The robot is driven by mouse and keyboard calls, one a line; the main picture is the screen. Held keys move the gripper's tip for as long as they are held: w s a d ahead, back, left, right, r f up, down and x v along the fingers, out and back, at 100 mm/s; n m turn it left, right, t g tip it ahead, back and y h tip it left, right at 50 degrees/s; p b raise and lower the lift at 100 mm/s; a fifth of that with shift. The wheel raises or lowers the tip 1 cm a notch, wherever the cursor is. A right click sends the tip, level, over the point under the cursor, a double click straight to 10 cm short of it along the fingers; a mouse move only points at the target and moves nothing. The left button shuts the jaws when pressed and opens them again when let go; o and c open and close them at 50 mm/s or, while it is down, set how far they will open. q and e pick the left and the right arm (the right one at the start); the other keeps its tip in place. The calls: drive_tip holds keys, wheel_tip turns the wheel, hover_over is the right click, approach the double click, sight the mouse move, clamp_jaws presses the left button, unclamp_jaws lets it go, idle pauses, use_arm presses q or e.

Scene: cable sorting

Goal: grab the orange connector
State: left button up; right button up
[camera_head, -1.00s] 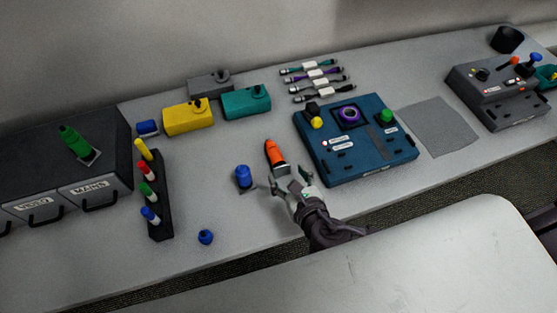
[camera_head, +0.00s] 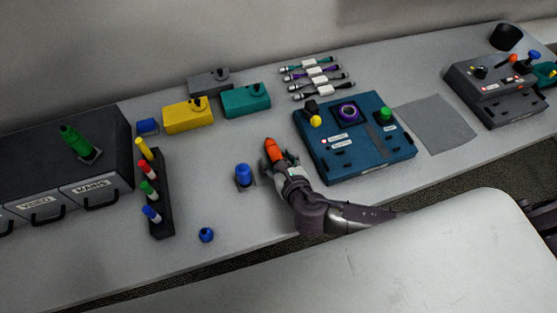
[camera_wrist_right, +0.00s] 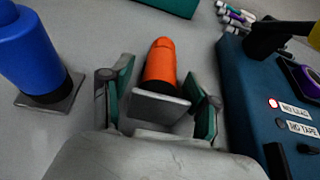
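The orange connector (camera_head: 273,149) stands on the grey table, left of the blue panel box. In the right wrist view the orange connector (camera_wrist_right: 160,66) rises from a small grey square plate (camera_wrist_right: 158,105). My right gripper (camera_head: 279,162) is at the connector's near side. In the wrist view its two fingers (camera_wrist_right: 160,100) are spread, one on each side of the plate, with gaps to the connector. The right gripper is open and holds nothing. The connector's base shows only in the wrist view. My left gripper is not in view.
A blue connector (camera_head: 243,175) on a plate stands close on the left. The blue panel box (camera_head: 345,170) is close on the right. A black rack (camera_head: 160,215) of coloured pieces and a small blue piece (camera_head: 206,235) lie farther left.

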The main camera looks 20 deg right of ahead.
clamp_jaws()
